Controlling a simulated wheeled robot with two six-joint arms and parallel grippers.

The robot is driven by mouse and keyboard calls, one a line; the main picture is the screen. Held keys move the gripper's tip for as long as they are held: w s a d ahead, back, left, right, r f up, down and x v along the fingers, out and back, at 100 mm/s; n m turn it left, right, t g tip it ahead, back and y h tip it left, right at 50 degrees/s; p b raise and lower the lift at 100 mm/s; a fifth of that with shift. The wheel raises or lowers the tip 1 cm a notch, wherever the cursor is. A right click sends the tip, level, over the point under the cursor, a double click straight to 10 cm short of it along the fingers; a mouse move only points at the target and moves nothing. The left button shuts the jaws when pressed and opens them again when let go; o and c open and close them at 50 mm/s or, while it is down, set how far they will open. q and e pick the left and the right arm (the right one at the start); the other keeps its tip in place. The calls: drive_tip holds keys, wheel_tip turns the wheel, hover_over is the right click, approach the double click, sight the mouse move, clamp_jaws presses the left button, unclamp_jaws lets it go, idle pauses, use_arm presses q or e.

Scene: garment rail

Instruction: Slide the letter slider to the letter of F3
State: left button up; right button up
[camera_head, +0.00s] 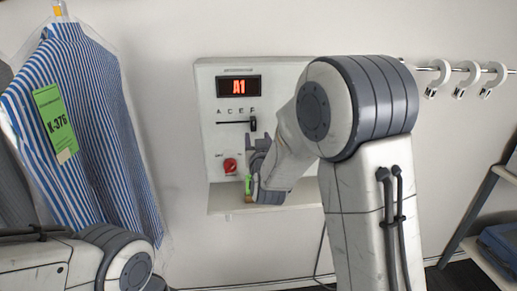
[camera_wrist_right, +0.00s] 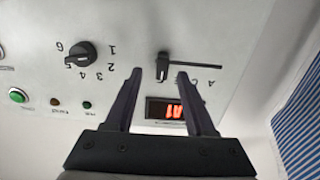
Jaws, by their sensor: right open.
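The letter slider's dark knob (camera_head: 253,124) is at the right end of its slot, below the F, on the white control panel (camera_head: 212,150). The red display (camera_head: 239,86) reads A1. In the right wrist view, which is upside down, the slider knob (camera_wrist_right: 162,66) lies between the fingertips of my right gripper (camera_wrist_right: 160,74), with space on both sides. My right gripper (camera_head: 257,146) is open, just below the knob in the head view. Whether it touches the knob is unclear. A black number dial (camera_wrist_right: 82,54) shows in the wrist view. My left gripper is out of view.
A red knob (camera_head: 230,165) sits lower left on the panel. A green button (camera_wrist_right: 18,95) shows at the left in the wrist view. A striped shirt (camera_head: 95,120) hangs left, with a green tag (camera_head: 55,122). A rail (camera_head: 450,69) with white hooks runs right.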

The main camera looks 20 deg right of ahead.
drive_tip(key=shift+s+a+b, duration=0.15)
drive_tip(key=shift+s+a, duration=0.05)
drive_tip(key=shift+s, duration=0.65)
drive_tip(key=shift+s+a+b, duration=0.15)
drive_tip(key=shift+s, duration=0.7)
drive_tip(key=shift+a, duration=0.1)
drive_tip(key=s+a+f+n+g+y, duration=0.3)
drive_tip(key=s+a+f+g+y, duration=0.15)
drive_tip(key=s+a, duration=0.35)
drive_tip(key=s+a+f+n+g+y, duration=0.2)
drive_tip(key=s+a+f+g+y, duration=0.25)
drive_tip(key=a, duration=0.45)
drive_tip(key=s+f+n+g+h, duration=0.1)
drive_tip(key=s+g, duration=0.2)
drive_tip(key=s, duration=0.5)
drive_tip(key=s+d+f+n+g+h, duration=0.1)
drive_tip(key=s+f+n+g+h, duration=0.1)
drive_tip(key=s, duration=0.6)
drive_tip(key=s+f+n+g+h, duration=0.1)
drive_tip(key=s+g, duration=0.2)
drive_tip(key=s, duration=0.5)
drive_tip(key=shift+s+d+f+n+g+h, duration=0.25)
drive_tip(key=shift+s+d+n+g+h, duration=0.05)
drive_tip(key=shift+d, duration=0.1)
